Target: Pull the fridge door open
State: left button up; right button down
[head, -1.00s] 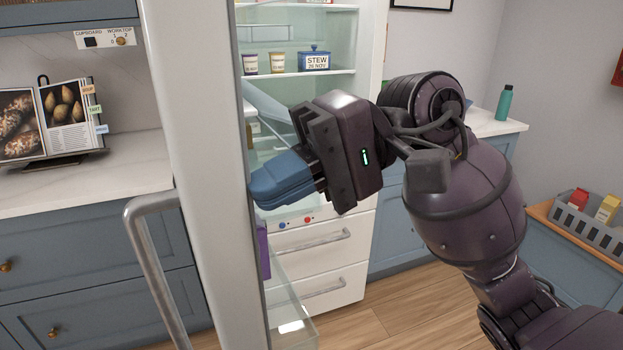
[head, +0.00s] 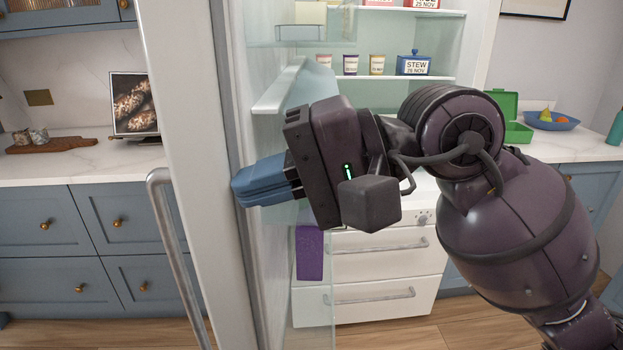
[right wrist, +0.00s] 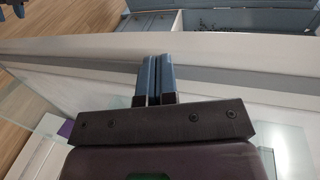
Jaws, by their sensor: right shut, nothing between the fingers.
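The fridge door (head: 178,120) stands open, seen nearly edge-on left of centre in the head view, with its long metal handle (head: 178,255) on the left, outer side. My right gripper (head: 236,188) is on the inner side of the door, its blue fingers shut and empty, at the door's inner edge. In the right wrist view the closed fingers (right wrist: 155,68) reach to the door's pale edge (right wrist: 210,45); I cannot tell whether they press on it. The fridge interior (head: 440,50) is visible behind my arm. My left gripper is not in view.
Shelves hold a blue stew container (head: 413,64) and small pots (head: 376,64). A purple carton (head: 309,253) is low inside the door. White drawers (head: 385,290) are below. The worktop (head: 80,165) and blue cabinets (head: 55,225) lie left of the door.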

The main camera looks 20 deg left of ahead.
aim_at(226, 165)
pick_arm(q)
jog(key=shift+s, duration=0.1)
pick_arm(e)
jog(key=s+a, duration=0.3)
jog(key=a, duration=1.1)
jog(key=shift+a, duration=0.35)
jog(key=shift+d, duration=0.1)
jog(key=d, duration=0.4)
jog(key=shift+d, duration=0.1)
jog(key=d+r, duration=0.1)
jog(key=d, duration=0.4)
jog(key=d+r, duration=0.1)
jog(key=d, duration=0.2)
jog(key=shift+d+r, duration=0.15)
jog(key=shift+r, duration=0.2)
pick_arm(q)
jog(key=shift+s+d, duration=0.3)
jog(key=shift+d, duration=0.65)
pick_arm(e)
jog(key=shift+d+r, duration=0.15)
jog(key=shift+d, duration=0.25)
